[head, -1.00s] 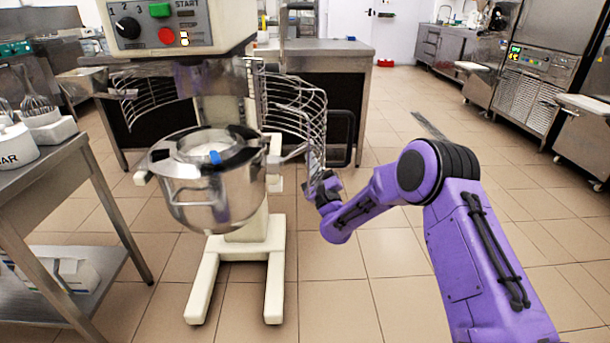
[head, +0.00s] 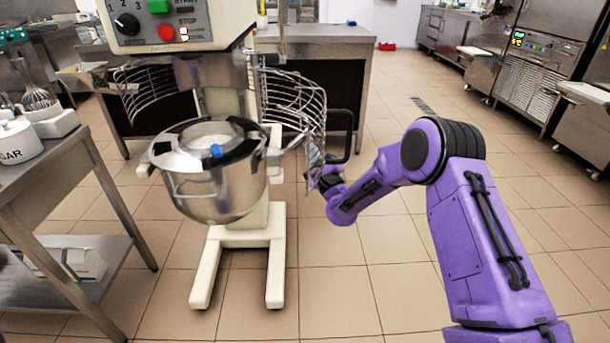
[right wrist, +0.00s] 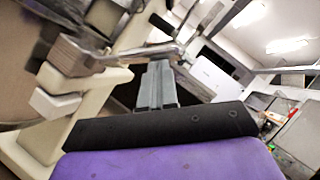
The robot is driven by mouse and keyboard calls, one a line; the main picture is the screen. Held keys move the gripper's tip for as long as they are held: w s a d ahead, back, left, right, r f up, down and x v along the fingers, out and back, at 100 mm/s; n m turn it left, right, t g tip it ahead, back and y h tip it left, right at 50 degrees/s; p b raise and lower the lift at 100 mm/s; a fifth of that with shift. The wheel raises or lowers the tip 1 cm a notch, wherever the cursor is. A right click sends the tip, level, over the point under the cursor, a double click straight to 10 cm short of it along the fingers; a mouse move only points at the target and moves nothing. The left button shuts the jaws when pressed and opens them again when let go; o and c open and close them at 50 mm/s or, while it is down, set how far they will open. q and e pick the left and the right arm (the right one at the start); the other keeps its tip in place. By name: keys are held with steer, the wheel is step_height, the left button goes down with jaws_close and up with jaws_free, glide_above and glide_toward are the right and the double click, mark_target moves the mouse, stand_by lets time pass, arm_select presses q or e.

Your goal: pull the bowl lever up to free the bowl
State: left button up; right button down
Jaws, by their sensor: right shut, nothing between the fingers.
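The steel mixer bowl (head: 215,190) hangs on the cream mixer (head: 245,245), with a blue spot on its top. A metal bar (right wrist: 120,52), which may be the bowl lever, runs from the cream mixer part to just above the fingertips. I cannot tell whether they touch. My left gripper is not in view.
A black loop (head: 350,140) stands behind my right gripper. A steel table (head: 40,175) with a sugar jar (head: 18,142) is at the left.

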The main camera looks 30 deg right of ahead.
steer(key=shift+r, duration=0.1)
steer(key=d+f+b+v, duration=0.1)
steer(key=v, duration=0.5)
steer(key=d+f+b+v, duration=0.1)
steer(key=v, duration=0.6)
steer(key=shift+w+b, duration=0.35)
steer(key=shift+w, duration=0.15)
steer(key=shift+f, duration=0.1)
